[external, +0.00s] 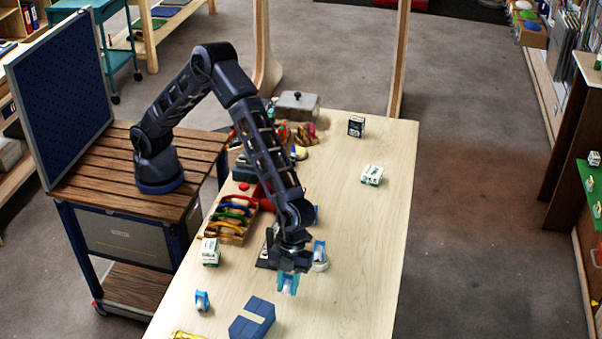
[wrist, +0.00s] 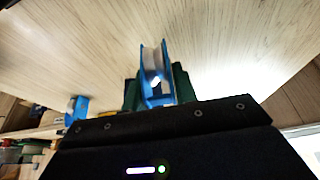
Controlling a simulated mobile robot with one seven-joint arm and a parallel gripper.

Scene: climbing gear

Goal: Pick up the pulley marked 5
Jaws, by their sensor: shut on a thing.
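My gripper (external: 288,276) is shut on a blue pulley (external: 289,288) over the table. In the wrist view the held pulley (wrist: 154,72) shows blue side plates and a pale wheel, between the dark green fingers of my gripper (wrist: 157,92). I cannot read a number on it, and whether it touches the table is unclear. Another blue and white pulley (external: 320,256) stands just right of my gripper. A small blue pulley (external: 202,300) stands at the front left.
A blue block with a notch (external: 252,318) lies in front of my gripper. A rack of coloured carabiners (external: 232,217) and a green-white box (external: 210,252) are to the left. Another box (external: 372,175) and a dark box (external: 356,126) stand farther back. The table's right side (external: 365,260) is clear.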

